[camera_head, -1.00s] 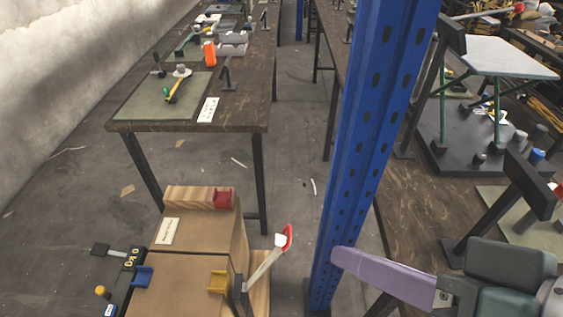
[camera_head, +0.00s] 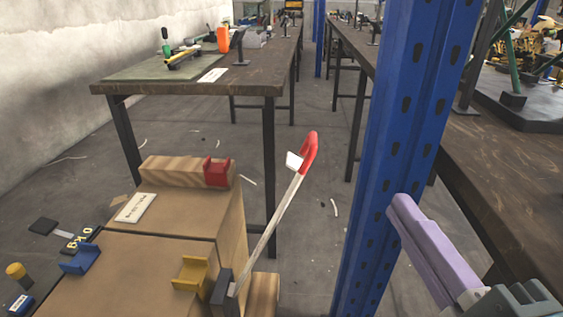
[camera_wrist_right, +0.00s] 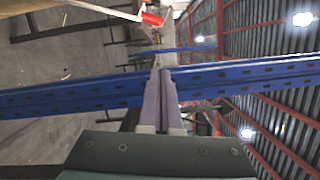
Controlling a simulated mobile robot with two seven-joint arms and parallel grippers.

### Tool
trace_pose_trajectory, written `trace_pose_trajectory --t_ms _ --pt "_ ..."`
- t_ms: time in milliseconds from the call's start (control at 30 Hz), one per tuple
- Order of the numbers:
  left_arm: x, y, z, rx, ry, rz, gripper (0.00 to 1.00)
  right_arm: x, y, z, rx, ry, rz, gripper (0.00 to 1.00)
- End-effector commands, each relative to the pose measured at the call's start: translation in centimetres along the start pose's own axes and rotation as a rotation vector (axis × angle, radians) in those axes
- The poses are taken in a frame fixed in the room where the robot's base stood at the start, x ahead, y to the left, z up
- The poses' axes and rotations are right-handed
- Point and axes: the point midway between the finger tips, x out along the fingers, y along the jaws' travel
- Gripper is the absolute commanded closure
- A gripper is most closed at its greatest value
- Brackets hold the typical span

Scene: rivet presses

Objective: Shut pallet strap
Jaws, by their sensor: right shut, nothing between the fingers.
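A pallet with cardboard boxes (camera_head: 130,265) stands at the lower left in the head view. A strap lever (camera_head: 283,212) with a red and white hooked end (camera_head: 308,152) rises from a dark bracket (camera_head: 222,290) at the boxes' right side, tilted up to the right. The red end also shows at the top of the right wrist view (camera_wrist_right: 152,19). A red clip (camera_head: 216,172), a yellow clip (camera_head: 190,273) and a blue clip (camera_head: 81,259) sit on the boxes. My right gripper (camera_head: 402,207), with purple fingers, is shut and empty, right of the lever and apart from it. My left gripper is out of view.
A blue perforated upright (camera_head: 403,130) stands close by my right gripper, between it and the lever. A workbench (camera_head: 265,86) stands behind the boxes, another bench (camera_head: 490,180) at right. Bare floor lies between lever and upright.

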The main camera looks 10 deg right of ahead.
Motion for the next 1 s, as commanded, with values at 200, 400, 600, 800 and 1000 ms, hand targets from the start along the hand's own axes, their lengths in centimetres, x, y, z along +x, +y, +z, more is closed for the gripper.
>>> trace_pose_trajectory --t_ms 200,400,600,800,1000 --pt "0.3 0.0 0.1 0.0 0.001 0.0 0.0 1.1 0.3 -0.6 0.018 0.023 -0.011 1.0" --pt "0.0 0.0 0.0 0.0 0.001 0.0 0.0 4.9 0.2 -0.6 0.017 0.021 -0.012 1.0" --pt "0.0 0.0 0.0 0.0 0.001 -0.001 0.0 9.2 0.3 -0.6 0.016 0.019 -0.01 1.0" --pt "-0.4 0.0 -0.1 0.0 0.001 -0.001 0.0 10.6 0.2 1.7 0.019 0.019 -0.007 1.0" --pt "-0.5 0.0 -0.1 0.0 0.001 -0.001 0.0 11.0 0.3 3.1 0.016 0.019 -0.007 1.0"
